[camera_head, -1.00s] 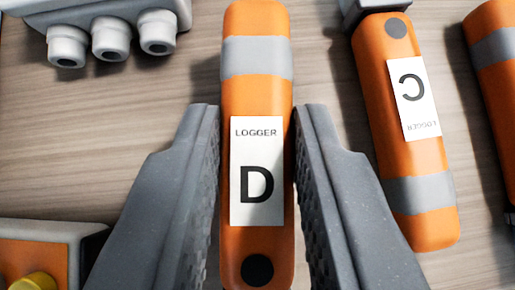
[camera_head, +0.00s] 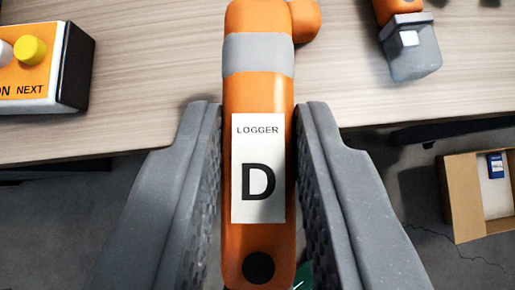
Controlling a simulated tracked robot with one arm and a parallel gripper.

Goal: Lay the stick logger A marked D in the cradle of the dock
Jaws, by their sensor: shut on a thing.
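The orange stick logger marked D (camera_head: 258,95) has a grey band and a white label. It lies lengthwise up the middle of the view. My gripper (camera_head: 258,140) is shut on it, one grey finger on each side. The logger is held above the front edge of the wooden table (camera_head: 160,120), with its lower end out past the edge. No dock cradle can be made out in this view.
A control box (camera_head: 30,75) with a yellow button stands at the table's left. Another orange device with a grey end (camera_head: 410,50) is at the upper right. An orange rounded thing (camera_head: 305,20) shows behind the logger. An open cardboard box (camera_head: 465,215) is on the floor at right.

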